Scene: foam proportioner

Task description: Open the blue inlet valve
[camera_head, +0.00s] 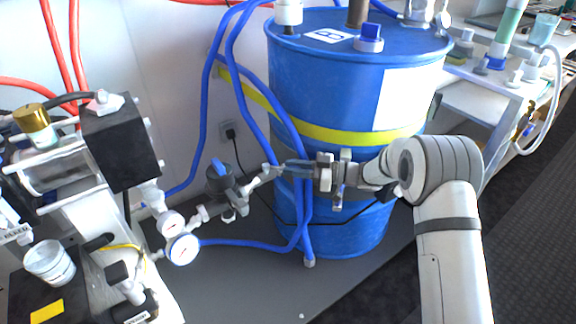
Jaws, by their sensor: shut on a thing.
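My gripper (283,170) reaches in from the right, in front of the blue drum, with its fingers pointing left. It is shut at the right end of a pale pipe fitting (259,178). The lever's exact angle is hard to tell. Left of the fitting, in the same line, stands a dark grey cylindrical body (222,185) with a blue top piece (217,167).
The blue drum (340,105) with a yellow band stands close behind my gripper. Blue hoses (233,85) hang beside the fitting. Two round gauges (183,249) and the pump unit (118,145) are at left. Grey floor (265,285) in front is clear.

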